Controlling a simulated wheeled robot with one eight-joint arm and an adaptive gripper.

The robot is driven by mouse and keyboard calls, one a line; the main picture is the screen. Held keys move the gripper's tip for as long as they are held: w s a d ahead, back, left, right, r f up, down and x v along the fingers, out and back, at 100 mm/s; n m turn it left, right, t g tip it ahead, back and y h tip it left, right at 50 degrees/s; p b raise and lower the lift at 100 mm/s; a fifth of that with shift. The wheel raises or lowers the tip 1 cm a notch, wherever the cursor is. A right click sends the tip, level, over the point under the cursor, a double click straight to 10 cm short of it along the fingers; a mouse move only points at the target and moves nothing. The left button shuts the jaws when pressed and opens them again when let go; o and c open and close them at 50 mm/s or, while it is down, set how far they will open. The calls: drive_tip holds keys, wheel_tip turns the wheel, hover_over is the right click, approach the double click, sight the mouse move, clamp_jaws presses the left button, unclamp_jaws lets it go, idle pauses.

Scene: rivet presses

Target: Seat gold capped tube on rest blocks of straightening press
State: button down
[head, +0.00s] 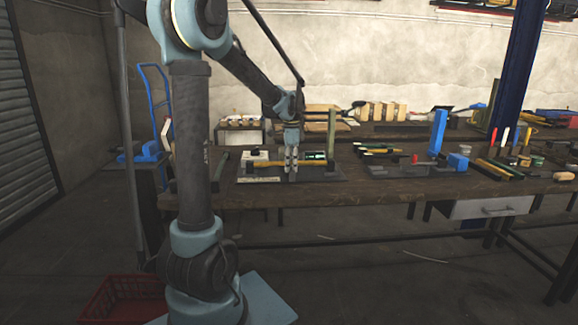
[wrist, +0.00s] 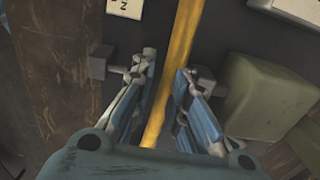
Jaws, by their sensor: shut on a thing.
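A straight gold tube (head: 262,163) lies level across the dark base plate (head: 300,178) of the press at the left of the bench. My gripper (head: 291,164) points straight down and is shut on the tube near its middle. In the wrist view the tube (wrist: 182,35) runs lengthwise between my two fingers (wrist: 166,78). The tube's end caps are too small to make out. The green upright (head: 331,130) of the press stands near the tube's right end. I cannot tell whether the tube touches the rest blocks.
A green block (wrist: 265,98) is close beside my right finger in the wrist view. A second fixture with a blue upright (head: 438,132) stands to the right on the bench (head: 350,192). Tools and small parts lie farther right. Wooden blocks (head: 380,110) are at the back.

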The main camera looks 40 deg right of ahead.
drive_tip(key=shift+f, duration=0.5)
idle(0.3)
drive_tip(key=c, duration=1.5)
unclamp_jaws()
wheel_tip(320, 180, up, 12)
drive_tip(key=shift+s, duration=0.1)
drive_tip(key=shift+a, duration=0.1)
